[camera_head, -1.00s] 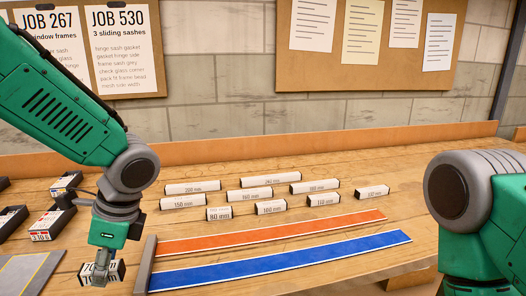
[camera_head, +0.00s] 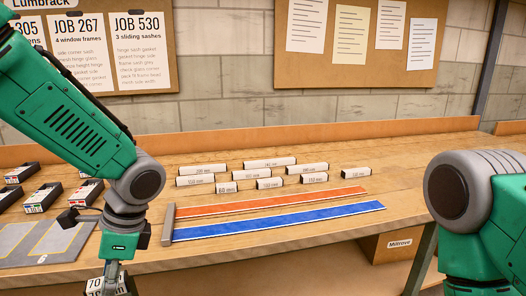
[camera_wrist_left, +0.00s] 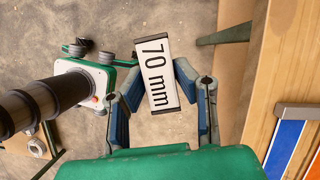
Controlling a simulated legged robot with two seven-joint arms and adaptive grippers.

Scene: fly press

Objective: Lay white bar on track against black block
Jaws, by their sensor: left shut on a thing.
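My left gripper (camera_wrist_left: 160,76) is shut on a white bar with dark ends marked 70 mm (camera_wrist_left: 157,70). In the head view this bar (camera_head: 100,286) is at the bottom left, partly hidden and cut off. In the wrist view the bar is over the floor, off the table's front edge. An orange track (camera_head: 270,203) and a blue track (camera_head: 280,221) lie side by side on the table. A grey block (camera_head: 168,225) sits across their left ends, to the right of my left gripper. I see no clearly black block there. My right gripper is out of view.
Several white bars with dark ends, like the 160 mm bar (camera_head: 251,176), stand behind the tracks. Both tracks look bare. A grey mat (camera_head: 22,252) and small dark bins (camera_head: 42,197) are at the left. A box (camera_head: 397,246) sits below the table.

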